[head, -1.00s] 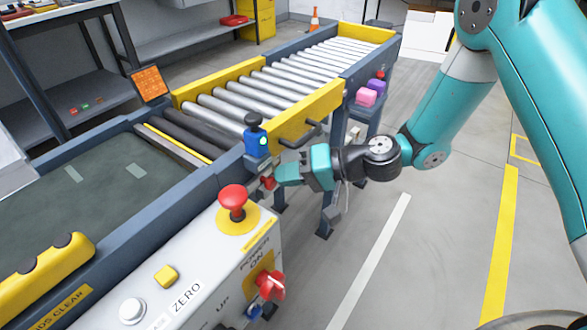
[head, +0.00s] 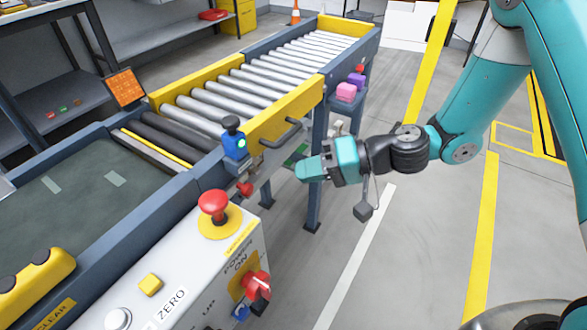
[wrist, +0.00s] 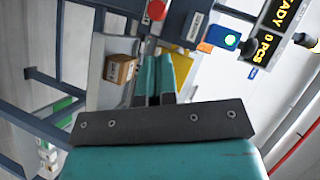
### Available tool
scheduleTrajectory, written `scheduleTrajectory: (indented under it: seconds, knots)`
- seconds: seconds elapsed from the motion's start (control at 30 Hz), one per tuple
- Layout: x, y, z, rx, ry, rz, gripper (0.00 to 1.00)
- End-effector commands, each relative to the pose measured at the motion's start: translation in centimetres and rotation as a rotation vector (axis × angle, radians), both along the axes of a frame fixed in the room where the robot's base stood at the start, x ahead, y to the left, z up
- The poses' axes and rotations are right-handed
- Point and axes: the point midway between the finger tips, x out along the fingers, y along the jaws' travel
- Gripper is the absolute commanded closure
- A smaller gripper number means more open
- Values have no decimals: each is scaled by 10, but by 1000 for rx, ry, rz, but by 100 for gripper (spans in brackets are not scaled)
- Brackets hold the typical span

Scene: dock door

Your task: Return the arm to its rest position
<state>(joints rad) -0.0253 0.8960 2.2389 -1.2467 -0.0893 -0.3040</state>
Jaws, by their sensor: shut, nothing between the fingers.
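My gripper (head: 308,169) is in the middle of the head view, at the end of my teal and black arm. It is in the air to the right of the conveyor's side, apart from it. Its fingers are together with nothing between them; they also show in the wrist view (wrist: 154,78), pointing up the picture. The arm comes in from the upper right of the head view.
The roller conveyor (head: 240,98) runs along the left. A blue sensor (head: 234,143) and a red knob (head: 245,188) are on its near side. A control panel with a red mushroom button (head: 214,205) stands in front. The floor (head: 420,240) to the right is clear.

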Motion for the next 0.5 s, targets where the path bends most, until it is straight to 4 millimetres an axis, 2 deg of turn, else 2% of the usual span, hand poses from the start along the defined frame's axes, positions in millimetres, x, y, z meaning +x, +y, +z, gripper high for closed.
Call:
scheduleTrajectory:
  seconds: [0.2,0.5]
  knots:
    - [-2,-8,4,1,0,10,100]
    - [-2,-8,4,1,0,10,100]
